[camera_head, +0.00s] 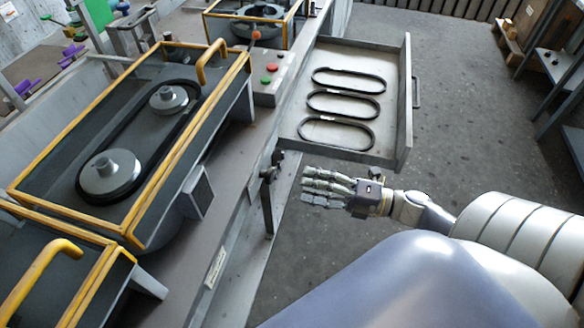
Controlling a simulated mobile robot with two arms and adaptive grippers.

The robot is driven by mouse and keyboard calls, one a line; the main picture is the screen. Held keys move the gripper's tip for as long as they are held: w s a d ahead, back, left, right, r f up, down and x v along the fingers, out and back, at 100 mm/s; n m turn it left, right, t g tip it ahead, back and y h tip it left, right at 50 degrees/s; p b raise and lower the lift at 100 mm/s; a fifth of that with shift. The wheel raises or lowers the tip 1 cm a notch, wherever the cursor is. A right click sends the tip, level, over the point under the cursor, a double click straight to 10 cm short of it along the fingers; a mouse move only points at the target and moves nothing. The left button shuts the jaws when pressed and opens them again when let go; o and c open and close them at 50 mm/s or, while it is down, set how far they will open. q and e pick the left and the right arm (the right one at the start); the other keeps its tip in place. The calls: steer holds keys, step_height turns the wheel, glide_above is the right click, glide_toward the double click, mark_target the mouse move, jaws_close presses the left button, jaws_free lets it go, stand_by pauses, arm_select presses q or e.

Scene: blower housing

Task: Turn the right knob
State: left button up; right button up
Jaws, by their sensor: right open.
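My right gripper (312,187) is a grey jointed hand over the floor, just right of the bench's front edge. Its fingers are extended toward the left, and it is open and empty. A dark knob-like fitting (278,156) sits at the bench's front edge, a little left of and above the fingertips in the picture. A dark latch-like piece (267,175) is close beside it. I cannot tell for sure which is the right knob. The hand appears apart from both. My left gripper is not in view.
A belt housing with a yellow-edged frame (140,245) holds two pulleys and a belt on the bench. An open drawer (402,110) with three belts juts out above the hand in the picture. A control box (268,93) has red and green buttons.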

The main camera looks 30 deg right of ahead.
steer(key=v, duration=0.3)
steer(key=shift+s+d, duration=0.2)
steer(key=shift+s, duration=0.05)
stand_by(0.4)
